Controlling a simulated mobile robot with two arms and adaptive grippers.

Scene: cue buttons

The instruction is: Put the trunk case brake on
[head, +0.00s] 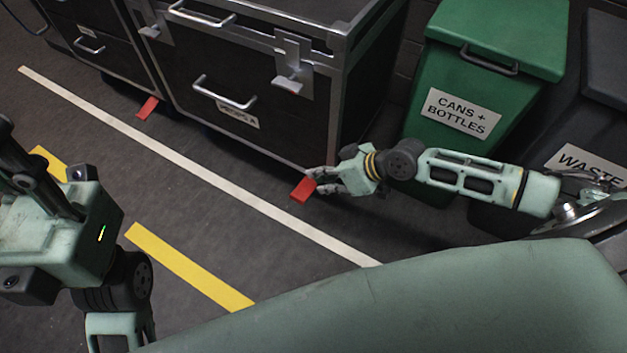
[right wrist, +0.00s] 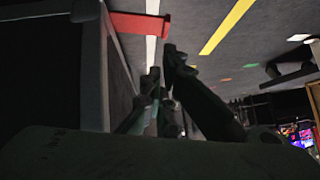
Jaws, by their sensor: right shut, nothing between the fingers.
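The black trunk case (head: 253,75) with metal edges and a "PROPS A" label stands at the top of the head view. Two red brake pedals stick out at its floor edge: the left pedal (head: 148,108) and the right pedal (head: 302,190). My right gripper (head: 318,182) is shut and empty, low beside the right pedal at the case's bottom corner; I cannot tell whether it touches. In the right wrist view the red pedal (right wrist: 138,25) lies just beyond the shut fingertips (right wrist: 160,80). My left arm shows at the left, its finger state unclear.
A green "CANS + BOTTLES" bin (head: 460,85) and a dark "WASTE" bin (head: 592,130) stand right of the case, close behind my right arm. A white line (head: 200,170) and yellow dashes (head: 190,268) mark the open floor in front.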

